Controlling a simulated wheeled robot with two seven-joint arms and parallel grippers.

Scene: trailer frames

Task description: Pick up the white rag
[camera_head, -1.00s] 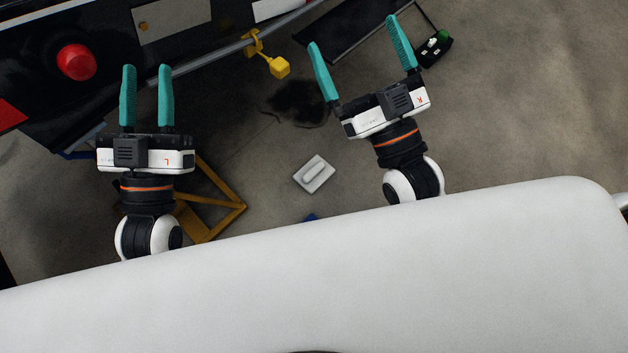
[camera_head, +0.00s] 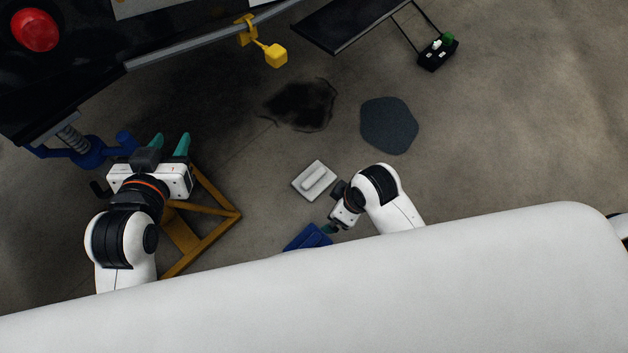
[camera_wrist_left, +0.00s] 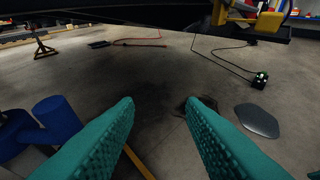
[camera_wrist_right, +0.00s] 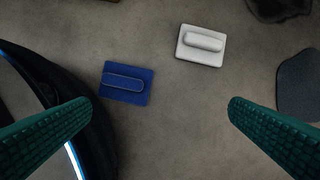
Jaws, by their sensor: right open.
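The white rag (camera_head: 314,181) is a flat pale rectangle with a rolled strip on top, lying on the floor. In the right wrist view the white rag (camera_wrist_right: 201,46) lies ahead, beyond the right fingertips. My right gripper (camera_wrist_right: 160,108) is open and empty above the floor; in the head view it is mostly hidden and lies just below and right of the white rag. My left gripper (camera_head: 168,142) is open and empty at the left, by the yellow stand; its teal fingers (camera_wrist_left: 160,108) are spread in the left wrist view.
A blue rag (camera_wrist_right: 127,83) lies beside the white one. A yellow stand (camera_head: 222,213) and a blue part (camera_head: 90,155) are close to my left gripper. A dark stain (camera_head: 303,104) and a grey patch (camera_head: 389,125) mark the floor. A black vehicle spans the upper left.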

